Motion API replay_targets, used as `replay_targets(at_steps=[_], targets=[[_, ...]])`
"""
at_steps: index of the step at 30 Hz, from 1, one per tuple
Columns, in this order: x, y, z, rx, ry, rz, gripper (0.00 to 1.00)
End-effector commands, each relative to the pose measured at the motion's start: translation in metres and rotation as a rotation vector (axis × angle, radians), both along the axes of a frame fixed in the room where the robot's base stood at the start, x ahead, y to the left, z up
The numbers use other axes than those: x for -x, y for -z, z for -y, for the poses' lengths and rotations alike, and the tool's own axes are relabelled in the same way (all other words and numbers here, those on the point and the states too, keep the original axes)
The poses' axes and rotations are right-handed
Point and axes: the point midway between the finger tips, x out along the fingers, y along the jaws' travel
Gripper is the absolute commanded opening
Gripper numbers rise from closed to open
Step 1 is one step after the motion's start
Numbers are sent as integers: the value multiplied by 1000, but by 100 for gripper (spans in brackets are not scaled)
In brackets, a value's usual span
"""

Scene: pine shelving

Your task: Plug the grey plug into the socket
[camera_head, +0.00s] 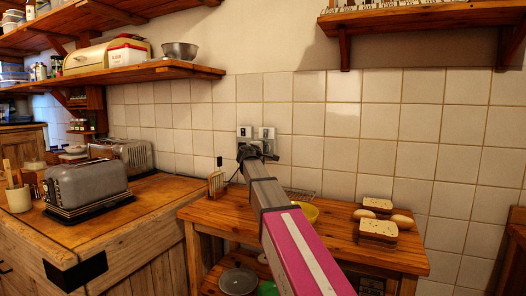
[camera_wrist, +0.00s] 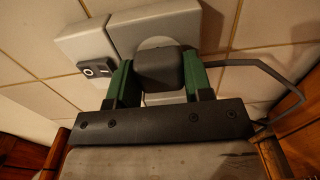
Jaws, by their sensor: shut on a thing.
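The grey plug (camera_wrist: 159,70) is a dark block in the wrist view, held between the green fingers of my gripper (camera_wrist: 160,84). My gripper is shut on the plug's two sides. A pale grey socket box (camera_wrist: 128,36) is on the tiled wall right behind the plug, with a round light face partly showing around the plug's top. The plug overlaps this face; I cannot tell whether its pins are in. In the head view, my gripper (camera_head: 249,153) is at the wall boxes and hides the plug there.
A smaller switch box (camera_wrist: 92,66) adjoins the socket's left side. A dark cable (camera_wrist: 268,66) loops out to the right. A toaster (camera_head: 88,184) stands on the left counter.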

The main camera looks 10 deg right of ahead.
Motion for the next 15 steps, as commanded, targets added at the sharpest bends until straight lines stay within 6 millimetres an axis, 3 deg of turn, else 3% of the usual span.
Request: replay_targets(at_steps=[11,12,14,15], targets=[[-6,0,4,0,0,0,26],[-6,0,3,0,0,0,56],[-5,0,3,0,0,0,76],[-5,0,3,0,0,0,76]])
